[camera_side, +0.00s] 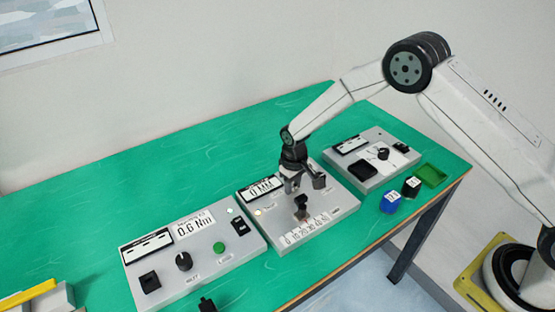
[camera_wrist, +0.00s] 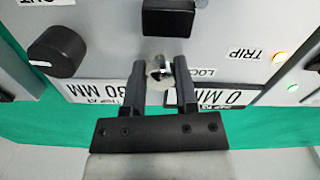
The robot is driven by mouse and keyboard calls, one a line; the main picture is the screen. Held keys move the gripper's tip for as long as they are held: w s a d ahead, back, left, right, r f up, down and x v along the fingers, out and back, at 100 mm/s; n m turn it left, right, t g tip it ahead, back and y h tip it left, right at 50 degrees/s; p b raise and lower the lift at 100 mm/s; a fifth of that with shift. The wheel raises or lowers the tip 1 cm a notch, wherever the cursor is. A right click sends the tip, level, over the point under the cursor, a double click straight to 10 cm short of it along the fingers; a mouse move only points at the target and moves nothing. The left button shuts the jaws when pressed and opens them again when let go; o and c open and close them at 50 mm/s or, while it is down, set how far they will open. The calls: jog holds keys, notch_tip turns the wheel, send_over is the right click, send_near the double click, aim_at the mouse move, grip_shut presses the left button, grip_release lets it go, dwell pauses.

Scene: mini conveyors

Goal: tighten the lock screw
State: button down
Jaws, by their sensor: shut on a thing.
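The lock screw (camera_wrist: 159,68) is a small silvery piece in the wrist view, beside a partly covered label reading "LOC". My gripper (camera_wrist: 160,75) has its two black fingers on either side of the screw, shut on it. In the side view my gripper (camera_side: 304,184) points down over the middle grey panel (camera_side: 335,207). The fingers and arm hide the screw there. A black block (camera_wrist: 168,17) lies just beyond the screw in the wrist view.
A left panel (camera_side: 207,272) has a 0.6 Nm display, a black knob (camera_side: 183,261) and a green button (camera_side: 218,247). A right panel (camera_side: 393,173) has a dial. Rear left table is clear.

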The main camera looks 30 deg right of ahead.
jog(key=m, duration=0.6)
jog(key=shift+m, duration=0.3)
dwell(0.4)
jog(key=shift+c, duration=1.9)
grip_release()
jog(key=shift+r, duration=0.15)
jog(key=shift+r, duration=3.75)
